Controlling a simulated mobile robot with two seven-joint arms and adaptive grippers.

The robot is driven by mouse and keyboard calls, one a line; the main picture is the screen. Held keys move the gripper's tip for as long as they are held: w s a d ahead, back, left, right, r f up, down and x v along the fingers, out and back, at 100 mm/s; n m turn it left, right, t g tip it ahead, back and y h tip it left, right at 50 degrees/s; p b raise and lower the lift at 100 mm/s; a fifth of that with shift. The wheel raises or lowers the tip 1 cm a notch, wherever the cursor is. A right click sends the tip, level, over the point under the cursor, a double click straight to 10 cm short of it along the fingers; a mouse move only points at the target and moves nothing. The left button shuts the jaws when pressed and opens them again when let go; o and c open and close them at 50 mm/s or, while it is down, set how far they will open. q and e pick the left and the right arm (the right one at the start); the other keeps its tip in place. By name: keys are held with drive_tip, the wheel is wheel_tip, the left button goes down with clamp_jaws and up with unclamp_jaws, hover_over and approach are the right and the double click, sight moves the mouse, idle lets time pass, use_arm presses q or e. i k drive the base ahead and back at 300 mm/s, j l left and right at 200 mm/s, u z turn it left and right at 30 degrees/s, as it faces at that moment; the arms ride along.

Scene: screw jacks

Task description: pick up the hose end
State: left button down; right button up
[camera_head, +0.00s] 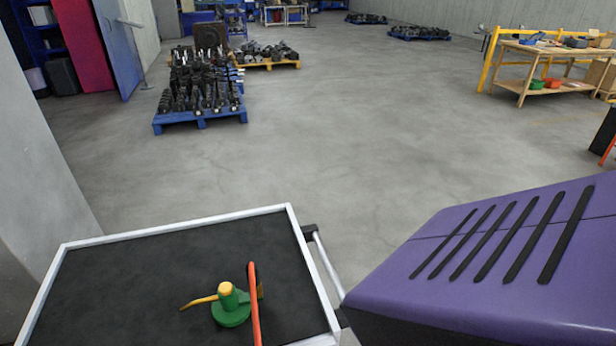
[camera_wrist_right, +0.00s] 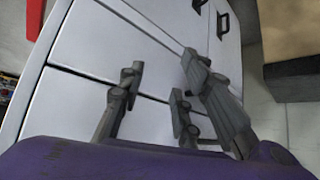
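A green round-based piece with a yellow-orange top and a thin yellow arm (camera_head: 230,304) stands on the black-surfaced cart (camera_head: 130,280) in the head view. An orange-red bar or tube (camera_head: 254,305) stands close at its right and runs out of the bottom edge. I cannot tell which of these is the hose end. My right gripper (camera_wrist_right: 160,98) shows in the right wrist view with its fingers apart and nothing between them. It faces a white drawer cabinet (camera_wrist_right: 150,75). Neither gripper shows in the head view.
The cart has a raised white rim (camera_head: 180,228) and a handle (camera_head: 326,262) at its right. A grey wall or pillar (camera_head: 40,150) stands at the left. Blue pallet (camera_head: 200,120) with dark parts and a wooden workbench (camera_head: 545,70) are farther off. The floor between is clear.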

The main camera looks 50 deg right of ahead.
sight(259, 291)
drive_tip(key=l+z, duration=0.1)
drive_tip(key=z, duration=0.95)
drive_tip(key=k+l, duration=0.15)
drive_tip(key=k+u, duration=0.05)
